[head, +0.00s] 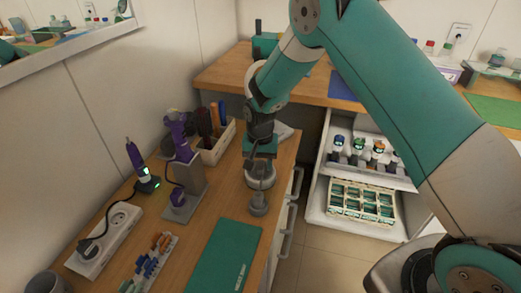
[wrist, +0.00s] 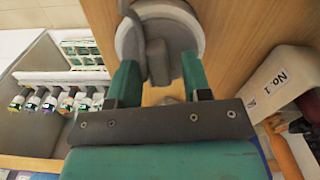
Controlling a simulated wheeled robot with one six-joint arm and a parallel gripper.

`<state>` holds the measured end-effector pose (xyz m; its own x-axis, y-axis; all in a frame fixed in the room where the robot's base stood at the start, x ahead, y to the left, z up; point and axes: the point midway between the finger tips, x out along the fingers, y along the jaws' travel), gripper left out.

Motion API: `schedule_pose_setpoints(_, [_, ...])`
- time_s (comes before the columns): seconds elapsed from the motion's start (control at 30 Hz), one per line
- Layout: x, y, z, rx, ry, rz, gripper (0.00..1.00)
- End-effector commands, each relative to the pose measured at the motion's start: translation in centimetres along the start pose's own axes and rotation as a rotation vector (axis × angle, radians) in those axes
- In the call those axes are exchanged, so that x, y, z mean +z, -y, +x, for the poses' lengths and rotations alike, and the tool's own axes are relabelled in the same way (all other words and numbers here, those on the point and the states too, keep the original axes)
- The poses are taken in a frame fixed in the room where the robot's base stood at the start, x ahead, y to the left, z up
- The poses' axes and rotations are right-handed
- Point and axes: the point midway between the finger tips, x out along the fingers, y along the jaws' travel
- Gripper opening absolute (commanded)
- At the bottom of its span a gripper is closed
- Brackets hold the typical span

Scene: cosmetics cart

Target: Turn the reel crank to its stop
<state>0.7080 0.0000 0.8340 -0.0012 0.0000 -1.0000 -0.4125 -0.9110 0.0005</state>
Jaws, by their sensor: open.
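The grey reel (wrist: 190,30) stands on the wooden cart top and shows as a round body at the top of the wrist view. Its grey crank (wrist: 158,60) lies across the reel's face, with its near end between my fingers. My gripper (wrist: 160,75) is open, with one green finger on each side of the crank; I cannot tell whether either touches it. In the head view, the grey reel (head: 260,172) is directly below my gripper (head: 260,155), whose fingertips are hard to make out there.
A green mat (head: 222,256) lies in front of the reel. A purple tool on a stand (head: 185,180), a holder with brushes (head: 214,145) and a power strip (head: 105,240) are to the left. An open drawer unit (head: 318,215) with small bottles stands to the right.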

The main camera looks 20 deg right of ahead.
Motion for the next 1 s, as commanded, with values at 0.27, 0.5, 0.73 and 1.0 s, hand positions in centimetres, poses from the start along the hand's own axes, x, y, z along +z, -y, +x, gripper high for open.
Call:
schedule_pose_setpoints(0.27, [-0.1, 0.1, -5.1, -0.005, -0.007, 0.000, 0.45])
schedule_pose_setpoints(0.5, [-0.1, 0.1, -11.3, -0.004, -0.006, 0.000, 0.45])
schedule_pose_setpoints(0.73, [-0.1, 0.0, -15.6, -0.003, -0.004, 0.000, 0.45])
schedule_pose_setpoints(1.0, [0.0, 0.0, -17.2, -0.001, -0.001, 0.000, 0.45])
